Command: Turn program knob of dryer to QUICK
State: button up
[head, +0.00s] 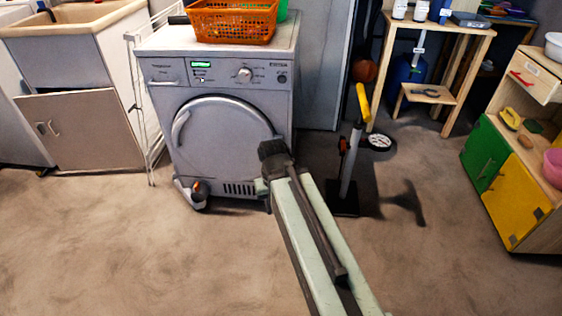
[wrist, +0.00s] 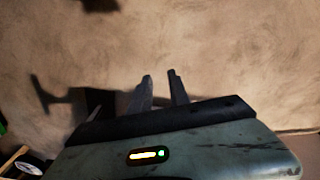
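The dryer (head: 222,140) is a grey front-loading machine with a round door, in the upper middle of the head view. Its program knob (head: 243,74) is a small round dial on the top panel, right of a lit green display (head: 201,64); its setting and labels are too small to read. My arm reaches up from the bottom of the head view, and its dark end overlaps the dryer's lower right, well below the knob. In the wrist view my gripper (wrist: 160,75) has its two fingers apart, with only floor between them. The knob is not in the wrist view.
An orange basket (head: 232,20) sits on the dryer. A floor pump (head: 349,165) with a yellow handle stands right of my arm. A white rack (head: 148,100) and sink cabinet (head: 80,125) stand left. Open floor (head: 130,245) lies in front.

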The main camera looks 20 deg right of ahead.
aim_at(245, 75)
jog(key=u, duration=1.15)
jog(key=i, duration=0.35)
jog(key=u, duration=0.45)
